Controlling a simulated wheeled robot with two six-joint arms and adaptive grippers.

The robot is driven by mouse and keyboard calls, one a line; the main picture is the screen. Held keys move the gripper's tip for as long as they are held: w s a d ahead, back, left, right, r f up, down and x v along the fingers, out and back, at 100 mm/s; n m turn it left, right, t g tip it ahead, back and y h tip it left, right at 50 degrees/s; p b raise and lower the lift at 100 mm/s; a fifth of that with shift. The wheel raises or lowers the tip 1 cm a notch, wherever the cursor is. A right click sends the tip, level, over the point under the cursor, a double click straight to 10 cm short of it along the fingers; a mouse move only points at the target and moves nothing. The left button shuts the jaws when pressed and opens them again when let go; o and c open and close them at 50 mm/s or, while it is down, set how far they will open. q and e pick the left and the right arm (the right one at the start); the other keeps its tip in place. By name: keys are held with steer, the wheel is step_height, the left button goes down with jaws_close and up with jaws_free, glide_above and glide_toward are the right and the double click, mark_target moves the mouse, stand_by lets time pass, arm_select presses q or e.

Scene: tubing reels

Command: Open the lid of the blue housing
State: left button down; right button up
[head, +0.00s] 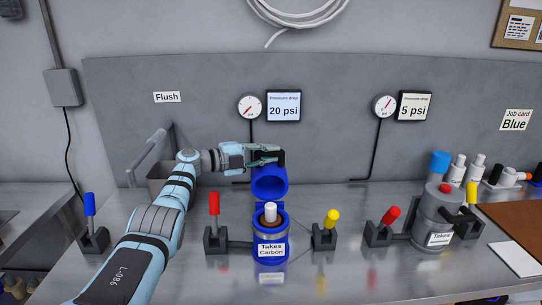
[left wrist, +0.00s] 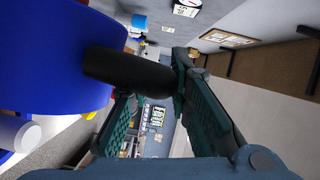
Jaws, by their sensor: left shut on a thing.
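The blue housing (head: 271,238) stands on the bench with a label reading "Takes Carbon". A white cylinder (head: 270,212) shows in the open housing. My left gripper (head: 274,155) is at the top of the raised lid, shut on the lid's black handle. In the left wrist view the black handle (left wrist: 128,68) runs from the blue lid (left wrist: 55,55) in between the fingers. My right gripper is not in view.
A red-handled valve (head: 214,205) and a yellow-handled valve (head: 331,218) flank the housing. A grey housing (head: 436,214) with its top closed stands at the right. A blue-handled valve (head: 90,205) is at the left. The bench front is clear.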

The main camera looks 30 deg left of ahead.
arm_select(q)
steer(key=c, duration=1.5)
jaws_free()
steer(key=shift+w+f, duration=0.1)
steer(key=shift+s+a, duration=0.25)
steer(key=shift+s, duration=0.05)
steer(key=v, duration=1.1)
steer(key=shift+s, duration=0.15)
